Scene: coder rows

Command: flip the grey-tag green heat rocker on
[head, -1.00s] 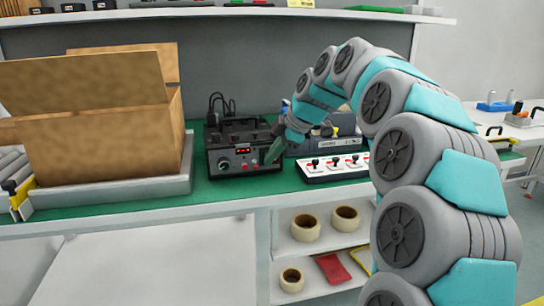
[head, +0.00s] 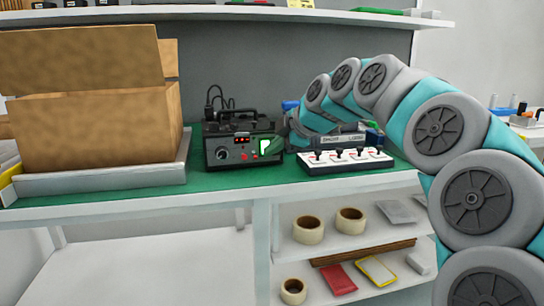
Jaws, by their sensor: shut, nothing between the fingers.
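A dark control box (head: 235,157) with a carry handle, a red lit display and a round knob stands on the green bench top. The green rocker (head: 265,147) is on the right of its front face. It shows bright green with a white patch and looks lit. I cannot make out a grey tag at this size. My gripper (head: 289,127) is at the end of my curved arm, just right of the box and apart from the rocker. It is small and partly hidden by my arm, shut and empty.
A white panel with several dark-topped switches (head: 345,164) lies right of the box, with a grey device (head: 343,141) behind it. An open cardboard box (head: 90,130) in a grey tray fills the left. Tape rolls (head: 308,229) sit on the shelf below.

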